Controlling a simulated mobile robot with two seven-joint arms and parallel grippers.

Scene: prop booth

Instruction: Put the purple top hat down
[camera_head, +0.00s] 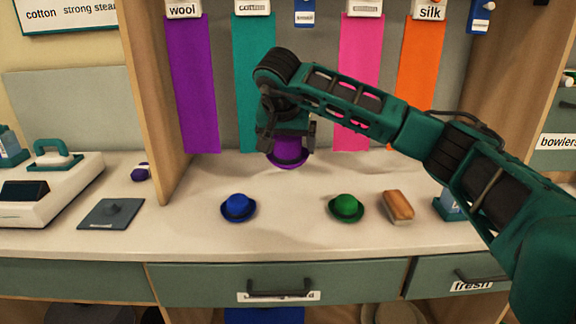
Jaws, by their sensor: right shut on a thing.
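The purple top hat (287,154) is in the middle of the head view, held below my right gripper (286,138). My right gripper is shut on it, and the fingers and wrist hide its upper part. The hat's brim shows above the pale counter; I cannot tell whether it touches the surface. My right arm reaches in from the right. My left gripper is not in the view.
On the counter (290,240) stand a blue hat (238,207), a green hat (346,208) and a brown block (397,206). A grey plate (111,214) and a white machine (50,190) are at left. A wooden divider (158,100) stands left of the gripper. Coloured strips hang behind.

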